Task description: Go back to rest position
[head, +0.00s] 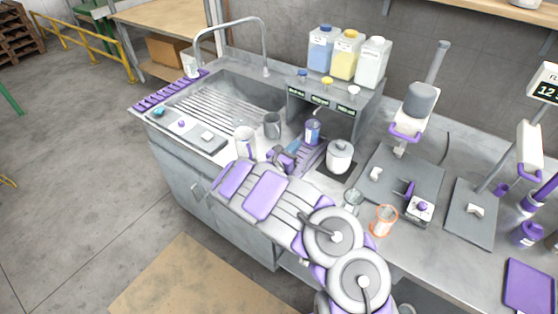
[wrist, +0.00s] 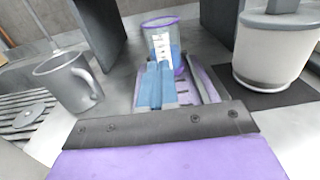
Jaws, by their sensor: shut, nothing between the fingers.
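My gripper (head: 293,147) reaches over the counter in front of the dispenser stand, with my arm stretched out from the lower right. In the wrist view its blue fingers (wrist: 156,86) are together and empty. The beaker also shows in the wrist view (wrist: 163,40), partly hidden behind the fingers. I cannot tell whether the fingertips touch it.
A lidded white pot (head: 340,157) stands close on the right. A tall faucet (head: 265,45) rises over the sink. A glass beaker (head: 352,201) and an orange-rimmed beaker (head: 383,220) stand near my arm.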

